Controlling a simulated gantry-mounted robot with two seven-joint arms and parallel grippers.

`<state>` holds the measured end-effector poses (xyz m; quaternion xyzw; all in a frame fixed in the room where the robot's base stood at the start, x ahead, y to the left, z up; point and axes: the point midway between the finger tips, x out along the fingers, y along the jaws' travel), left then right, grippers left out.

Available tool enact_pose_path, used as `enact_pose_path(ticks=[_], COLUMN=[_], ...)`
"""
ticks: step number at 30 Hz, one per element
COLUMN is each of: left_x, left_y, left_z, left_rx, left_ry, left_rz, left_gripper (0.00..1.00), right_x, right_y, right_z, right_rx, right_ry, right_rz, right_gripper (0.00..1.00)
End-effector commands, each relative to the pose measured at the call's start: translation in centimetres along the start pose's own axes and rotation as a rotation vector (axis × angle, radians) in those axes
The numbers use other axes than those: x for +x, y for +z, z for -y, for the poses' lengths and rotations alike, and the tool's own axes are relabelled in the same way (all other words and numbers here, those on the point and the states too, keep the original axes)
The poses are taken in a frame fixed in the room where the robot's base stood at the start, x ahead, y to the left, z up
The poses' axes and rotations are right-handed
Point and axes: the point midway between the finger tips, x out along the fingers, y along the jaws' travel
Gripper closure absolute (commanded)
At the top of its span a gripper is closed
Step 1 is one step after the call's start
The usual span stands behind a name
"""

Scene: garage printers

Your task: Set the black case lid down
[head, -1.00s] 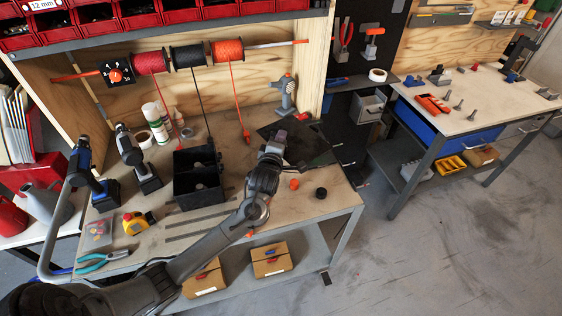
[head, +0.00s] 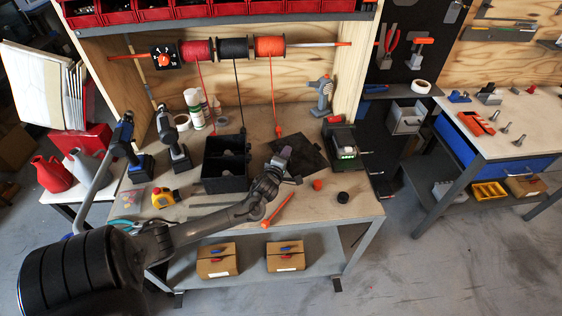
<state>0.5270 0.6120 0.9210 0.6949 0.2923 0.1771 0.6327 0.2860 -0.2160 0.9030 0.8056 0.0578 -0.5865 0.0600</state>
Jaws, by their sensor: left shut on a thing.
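The black case lid (head: 309,153) is a flat dark panel at the right middle of the workbench in the head view. My left gripper (head: 284,158) is shut on it near its left side. The gripper hides part of the lid, and I cannot tell whether its underside touches the bench. An open black case (head: 226,173) with compartments stands to the left of the lid, apart from it. My right gripper is not in view.
An orange cap (head: 318,184), a black knob (head: 343,197) and an orange stick (head: 278,209) lie in front. Two drills stand left; the workbench's (head: 345,210) front right corner is bare.

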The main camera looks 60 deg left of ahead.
Motion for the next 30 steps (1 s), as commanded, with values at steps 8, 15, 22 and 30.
enact_pose_path(ticks=[8,15,22,30], left_x=[1.6,1.9,2.1,2.0], left_y=[-1.9,-1.6,-1.3,-1.3], left_z=[1.5,3.8,5.5,5.5], left_rx=[-0.001,0.002,-0.001,-0.001], left_ry=[0.002,-0.001,0.0,-0.001], left_rz=[0.0,0.001,0.0,0.0], left_gripper=[1.0,1.0,1.0,0.76], right_x=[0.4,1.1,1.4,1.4], right_y=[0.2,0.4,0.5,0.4], right_z=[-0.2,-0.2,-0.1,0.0], right_rx=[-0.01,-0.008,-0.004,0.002], right_ry=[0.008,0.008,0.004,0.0], right_rz=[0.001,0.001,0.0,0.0], right_gripper=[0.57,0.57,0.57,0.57])
